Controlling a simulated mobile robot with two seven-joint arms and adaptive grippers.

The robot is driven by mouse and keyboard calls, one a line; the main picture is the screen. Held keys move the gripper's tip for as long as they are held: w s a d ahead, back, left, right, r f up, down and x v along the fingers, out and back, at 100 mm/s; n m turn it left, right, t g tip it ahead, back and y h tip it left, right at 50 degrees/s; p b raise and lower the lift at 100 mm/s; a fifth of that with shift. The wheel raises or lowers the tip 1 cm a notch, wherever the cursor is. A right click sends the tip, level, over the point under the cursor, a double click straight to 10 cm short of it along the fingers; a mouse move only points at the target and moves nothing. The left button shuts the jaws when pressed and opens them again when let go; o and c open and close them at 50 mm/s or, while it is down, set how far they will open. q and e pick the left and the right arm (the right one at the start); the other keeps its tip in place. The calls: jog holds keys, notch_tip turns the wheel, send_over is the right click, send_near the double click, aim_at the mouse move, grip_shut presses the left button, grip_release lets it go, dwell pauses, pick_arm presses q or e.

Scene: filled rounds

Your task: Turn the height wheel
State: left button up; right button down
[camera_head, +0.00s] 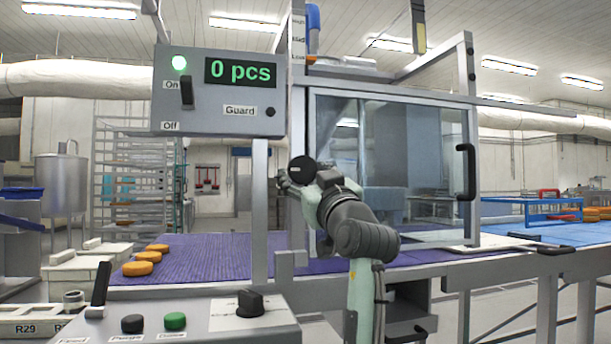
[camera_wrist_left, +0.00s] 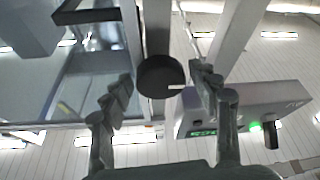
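The height wheel, a round black disc with a pale mark (camera_head: 302,169), is on the machine's upright post left of the clear guard. It also shows in the left wrist view (camera_wrist_left: 160,76), ahead of and between the two fingers. My left gripper (camera_head: 291,185) is close to the wheel, partly hidden behind my own wrist. In the left wrist view the fingers (camera_wrist_left: 163,95) are spread with a gap to the wheel on each side; I see no contact. A height scale (camera_head: 298,40) with labels including Low stands above. My right gripper is not in view.
A grey control box (camera_head: 219,118) reads 0 pcs, with a lit green lamp. The clear guard (camera_head: 400,165) with a black handle is right of the post. Orange rounds (camera_head: 138,268) lie on the purple belt (camera_head: 205,255). A panel with a dial (camera_head: 249,303) is in front.

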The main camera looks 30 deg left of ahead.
pick_arm(q)
jog(key=shift+o, duration=0.4)
jog(key=v, duration=1.2)
